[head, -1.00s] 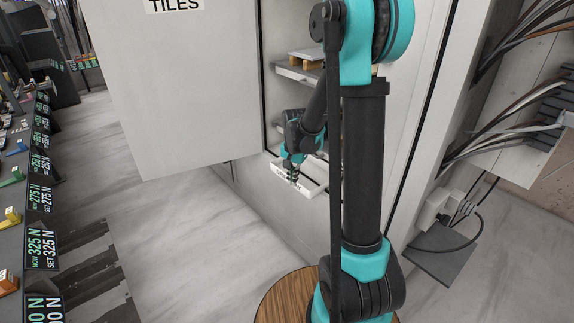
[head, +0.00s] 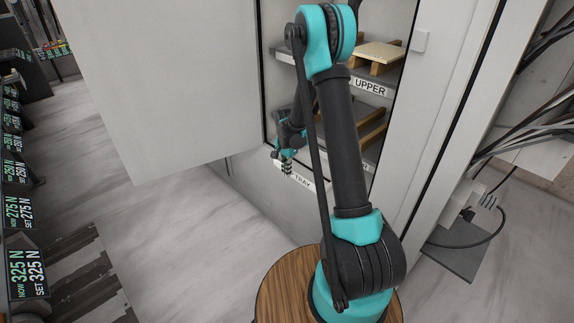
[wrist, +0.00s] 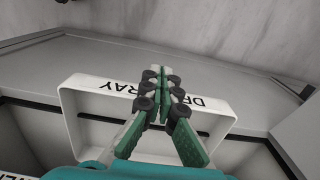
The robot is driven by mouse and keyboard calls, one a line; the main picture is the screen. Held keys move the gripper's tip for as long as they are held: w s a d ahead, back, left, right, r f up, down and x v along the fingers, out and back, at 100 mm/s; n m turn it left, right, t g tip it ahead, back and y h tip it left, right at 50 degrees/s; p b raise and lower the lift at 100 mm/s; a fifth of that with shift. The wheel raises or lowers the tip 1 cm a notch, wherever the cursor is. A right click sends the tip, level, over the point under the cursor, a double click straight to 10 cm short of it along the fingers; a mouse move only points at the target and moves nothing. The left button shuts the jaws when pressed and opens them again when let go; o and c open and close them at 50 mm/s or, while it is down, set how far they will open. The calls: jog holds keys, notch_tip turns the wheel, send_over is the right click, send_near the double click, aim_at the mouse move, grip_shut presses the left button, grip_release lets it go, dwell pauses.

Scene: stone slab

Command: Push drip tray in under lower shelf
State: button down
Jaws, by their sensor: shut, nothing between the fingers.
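The white drip tray (head: 301,181) sits low in the open cabinet, its labelled front facing out. In the wrist view the drip tray (wrist: 75,108) appears upside down, its front label partly covered by my fingers. My gripper (head: 287,171) is shut and empty at the tray's front; in the wrist view my gripper (wrist: 163,74) has its fingertips together over the middle of the label. I cannot tell whether they touch it. The lower shelf (head: 362,166) is partly hidden behind my arm. The tray's back part is hidden in the head view.
The upper shelf (head: 345,80) is above, with a board on wooden blocks (head: 382,55). A large pale door panel (head: 165,80) stands open on the left. A wooden round stand (head: 283,290) is below. The grey floor in front of the cabinet is clear.

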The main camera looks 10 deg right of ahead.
aim_at(308, 171)
jog(key=shift+w+d+f, duration=0.4)
jog(key=shift+d+f, duration=0.15)
jog(key=shift+f, duration=0.1)
jog(key=shift+w+d+f, duration=0.35)
jog(key=shift+d+f, duration=0.2)
jog(key=shift+f, duration=0.15)
jog(key=shift+w+d+f, duration=0.4)
jog(key=shift+d+f, duration=0.15)
jog(key=shift+f, duration=0.1)
jog(key=w+d, duration=0.4)
jog(key=d, duration=0.1)
jog(key=w+d, duration=0.2)
jog(key=d, duration=0.1)
jog(key=shift+s, duration=0.1)
